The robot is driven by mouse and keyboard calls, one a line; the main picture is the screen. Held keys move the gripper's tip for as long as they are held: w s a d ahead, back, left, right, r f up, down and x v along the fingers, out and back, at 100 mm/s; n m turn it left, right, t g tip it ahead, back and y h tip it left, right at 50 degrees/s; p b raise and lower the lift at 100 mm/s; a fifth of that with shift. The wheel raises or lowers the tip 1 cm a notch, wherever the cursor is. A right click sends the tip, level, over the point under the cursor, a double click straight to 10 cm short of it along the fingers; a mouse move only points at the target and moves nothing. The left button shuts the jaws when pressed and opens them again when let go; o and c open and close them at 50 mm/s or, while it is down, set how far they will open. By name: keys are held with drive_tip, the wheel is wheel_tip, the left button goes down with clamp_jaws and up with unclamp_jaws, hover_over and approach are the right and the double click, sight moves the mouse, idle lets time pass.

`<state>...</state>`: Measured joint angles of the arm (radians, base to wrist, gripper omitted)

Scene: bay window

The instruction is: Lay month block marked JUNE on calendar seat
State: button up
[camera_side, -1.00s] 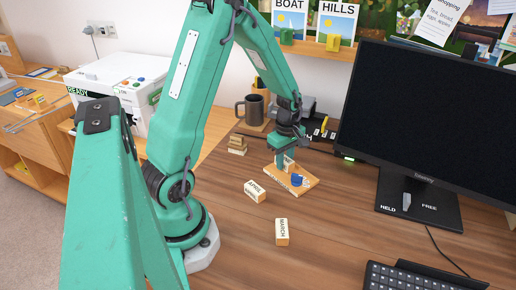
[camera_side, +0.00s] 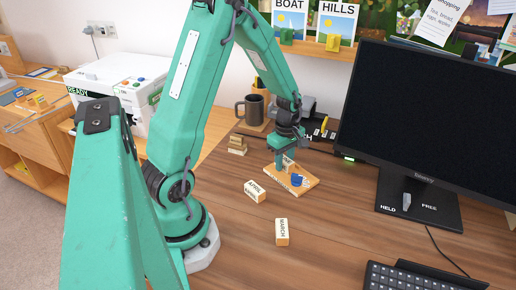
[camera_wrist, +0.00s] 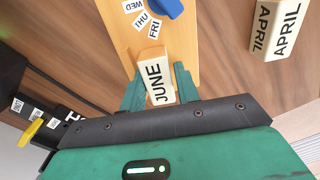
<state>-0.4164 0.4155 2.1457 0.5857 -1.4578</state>
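The JUNE block (camera_wrist: 155,76) is a pale wooden block with a white label reading JUNE. In the wrist view it lies between the two green fingers of my gripper (camera_wrist: 160,88), which close against its sides. The calendar board (camera_wrist: 184,62) is light wood with WED, THU and FRI labels and a blue piece (camera_wrist: 168,8). In the side view my gripper (camera_side: 281,164) is down at the back left of the board (camera_side: 306,185), and the fingers partly hide the block. Whether the block rests on the board cannot be told.
The APRIL block (camera_side: 255,191) lies left of the board and the MARCH block (camera_side: 282,232) in front. The monitor (camera_side: 430,130) is at the right. The desk's front middle is clear.

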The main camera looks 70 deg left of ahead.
drive_tip(key=shift+o, duration=1.3)
drive_tip(key=shift+w, duration=0.1)
drive_tip(key=shift+r, duration=0.15)
drive_tip(key=shift+r, duration=3.3)
drive_tip(key=shift+r, duration=0.1)
drive_tip(key=shift+d+r, duration=0.1)
drive_tip(key=shift+r, duration=0.05)
drive_tip(key=s+d+r+m+t, duration=0.2)
drive_tip(key=s+d+r+m, duration=0.4)
drive_tip(key=m, duration=0.4)
drive_tip(key=s+d+r+m+t, duration=0.3)
drive_tip(key=s+d+r+m, duration=0.3)
drive_tip(key=d+r+m, duration=0.3)
drive_tip(key=shift+r+m+t, duration=0.25)
drive_tip(key=shift+m+t, duration=0.05)
drive_tip(key=shift+m, duration=0.9)
